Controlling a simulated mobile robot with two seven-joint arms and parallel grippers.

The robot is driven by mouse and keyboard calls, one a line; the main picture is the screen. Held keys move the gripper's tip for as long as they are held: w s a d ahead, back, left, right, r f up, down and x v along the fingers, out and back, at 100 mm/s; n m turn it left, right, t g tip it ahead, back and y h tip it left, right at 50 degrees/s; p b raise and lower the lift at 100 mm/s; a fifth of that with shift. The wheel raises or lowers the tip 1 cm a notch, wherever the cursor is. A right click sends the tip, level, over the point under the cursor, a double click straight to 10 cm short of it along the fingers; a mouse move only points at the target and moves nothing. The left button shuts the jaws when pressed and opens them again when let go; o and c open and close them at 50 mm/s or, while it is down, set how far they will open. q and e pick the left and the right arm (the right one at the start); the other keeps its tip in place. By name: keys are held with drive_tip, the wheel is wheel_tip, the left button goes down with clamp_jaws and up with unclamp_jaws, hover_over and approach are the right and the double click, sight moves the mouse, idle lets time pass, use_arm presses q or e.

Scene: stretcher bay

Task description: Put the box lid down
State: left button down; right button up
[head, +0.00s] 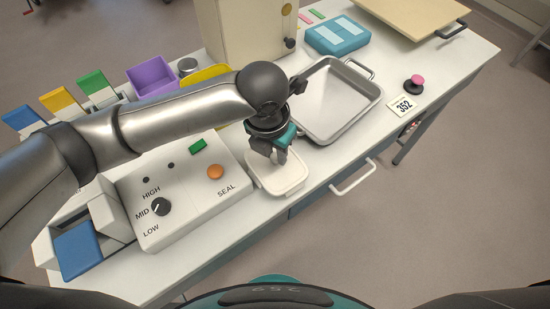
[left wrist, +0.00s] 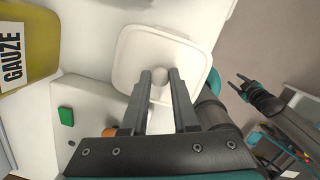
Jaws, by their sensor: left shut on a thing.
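The box lid (head: 291,184) is off-white and roughly square with rounded corners. It is near the front edge of the table, between the control box and the metal tray. My left gripper (head: 279,156) is above it, pointing down. In the left wrist view, my left gripper (left wrist: 160,76) is shut on the round knob in the middle of the lid (left wrist: 142,45). I cannot tell whether the lid touches the surface below. My right gripper (left wrist: 244,85) shows at the right of the left wrist view, with its fingers apart and empty; the head view does not show it.
The control box (head: 185,215) with an orange button stands left of the lid. The metal tray (head: 335,100) lies behind it to the right. A teal case (head: 338,36), a purple bin (head: 152,76) and a yellow gauze bin (left wrist: 30,40) stand farther back. A drawer handle (head: 353,178) sticks out in front.

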sight(274, 158)
use_arm(q)
drive_tip(key=shift+f, duration=1.5)
drive_tip(key=c, duration=0.7)
unclamp_jaws()
drive_tip(key=shift+f, duration=0.1)
drive_tip(key=r, duration=0.4)
drive_tip(key=s+r+p, duration=0.1)
drive_tip(key=r, duration=0.3)
drive_tip(key=a+r, duration=0.1)
drive_tip(key=r, duration=0.3)
drive_tip(key=shift+s+r+p, duration=0.1)
drive_tip(key=shift+s+p, duration=0.2)
drive_tip(key=shift+p, duration=0.1)
